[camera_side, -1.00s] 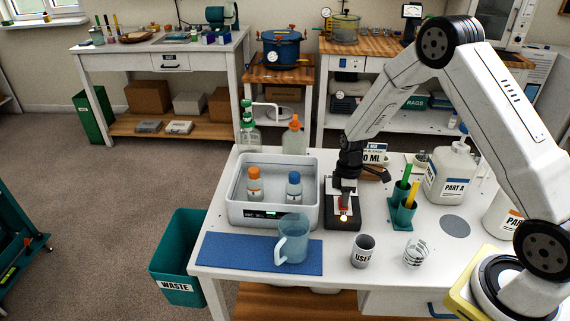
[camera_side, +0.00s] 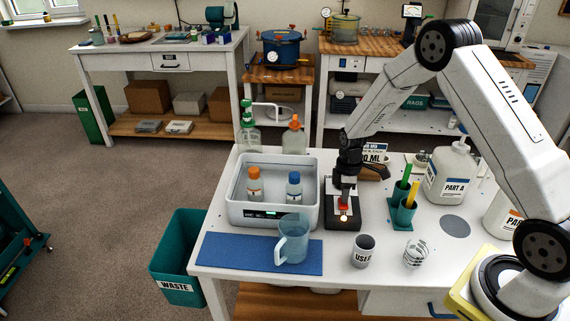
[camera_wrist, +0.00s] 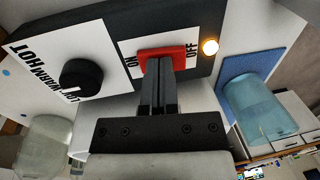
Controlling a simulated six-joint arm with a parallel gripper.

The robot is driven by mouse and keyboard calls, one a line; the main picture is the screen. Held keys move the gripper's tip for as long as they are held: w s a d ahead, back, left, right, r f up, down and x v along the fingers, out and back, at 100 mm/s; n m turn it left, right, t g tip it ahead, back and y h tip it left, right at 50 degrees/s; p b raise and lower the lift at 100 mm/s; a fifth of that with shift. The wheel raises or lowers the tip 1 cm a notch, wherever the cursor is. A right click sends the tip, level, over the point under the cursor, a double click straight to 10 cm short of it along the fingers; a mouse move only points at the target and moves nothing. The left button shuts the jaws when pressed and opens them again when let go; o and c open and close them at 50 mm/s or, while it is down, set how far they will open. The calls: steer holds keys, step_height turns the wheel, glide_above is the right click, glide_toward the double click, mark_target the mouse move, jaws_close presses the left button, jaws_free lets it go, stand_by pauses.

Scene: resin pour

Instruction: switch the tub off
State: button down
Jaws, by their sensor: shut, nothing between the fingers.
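The tub (camera_side: 236,213) is a grey-white open basin with two bottles in it, an orange-capped one (camera_side: 254,187) and a blue-capped one (camera_side: 293,187). A small green display glows on its front. The black control box (camera_side: 341,224) stands right of the tub. In the wrist view its red switch (camera_wrist: 160,55) sits between the words ON and OFF. A lamp (camera_wrist: 210,47) beside OFF glows amber. My gripper (camera_wrist: 159,62) is shut and empty, its fingertips at the red switch, seemingly touching it. The fingers hide part of the switch, so its tilt is unclear.
A black knob (camera_wrist: 82,76) marked LOW, WARM, HOT is on the box. A clear jug (camera_side: 293,240) stands on a blue mat (camera_side: 225,255). A USED cup (camera_side: 363,251) and a teal holder (camera_side: 402,215) stand nearby. A PART A jug (camera_side: 449,178) is farther right.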

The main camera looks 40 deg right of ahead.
steer(key=shift+r, duration=0.1)
step_height(320, 180, up, 14)
steer(key=w+d, duration=0.1)
steer(key=shift+w+d, duration=0.15)
steer(key=shift+w, duration=0.05)
stand_by(0.7)
steer(key=shift+s+a, duration=0.45)
steer(key=shift+s, duration=0.05)
stand_by(0.4)
steer(key=f, duration=0.4)
steer(key=s+a+f, duration=0.1)
steer(key=f, duration=0.9)
steer(key=shift+s+a, duration=0.15)
steer(key=shift+a, duration=0.05)
